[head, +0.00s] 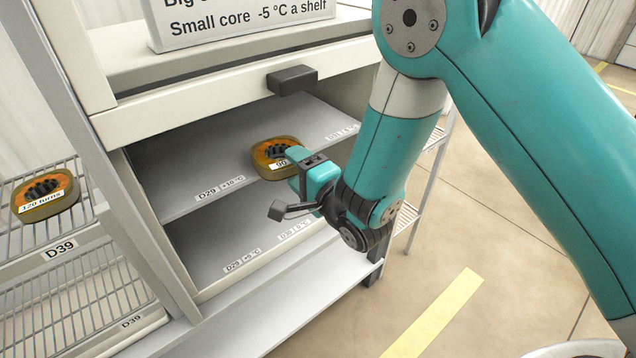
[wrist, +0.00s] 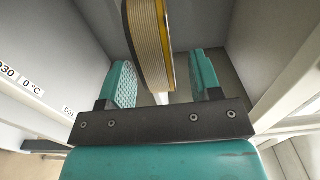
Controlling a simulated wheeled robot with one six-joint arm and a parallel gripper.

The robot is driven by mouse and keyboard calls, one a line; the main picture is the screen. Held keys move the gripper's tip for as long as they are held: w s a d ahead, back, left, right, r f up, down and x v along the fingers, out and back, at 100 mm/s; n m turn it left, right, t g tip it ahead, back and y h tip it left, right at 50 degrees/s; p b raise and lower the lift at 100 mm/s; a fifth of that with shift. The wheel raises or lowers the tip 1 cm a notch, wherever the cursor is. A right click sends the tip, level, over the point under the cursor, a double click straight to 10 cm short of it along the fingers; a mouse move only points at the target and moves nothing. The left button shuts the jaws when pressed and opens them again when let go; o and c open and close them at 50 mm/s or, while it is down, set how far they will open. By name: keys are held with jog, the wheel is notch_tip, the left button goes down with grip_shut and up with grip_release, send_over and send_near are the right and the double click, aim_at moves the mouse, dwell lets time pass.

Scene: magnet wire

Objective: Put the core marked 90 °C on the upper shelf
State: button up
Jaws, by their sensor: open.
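A round orange-brown core (head: 272,158) with dark windings is on the upper shelf (head: 190,178) of the cabinet, near the shelf's front edge. Its white label is partly covered by my gripper, so I cannot read it fully. My gripper (head: 297,168) reaches in from the right at the core's front right side. In the wrist view the core (wrist: 151,40) stands edge-on between the two open fingers of my gripper (wrist: 162,66), closer to the left finger. I cannot tell whether it touches that finger.
The upper shelf carries a D29 +10 °C tag (head: 219,188). A lower shelf (head: 215,250) below it looks empty. A core labelled 120 turns (head: 46,196) sits on a wire rack at left. A dark handle (head: 291,80) juts out above the opening. A sign (head: 240,22) stands on top.

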jog(key=b+v, duration=0.1)
jog(key=v, duration=0.9)
jog(key=shift+s+d+b, duration=0.25)
jog(key=shift+b, duration=0.15)
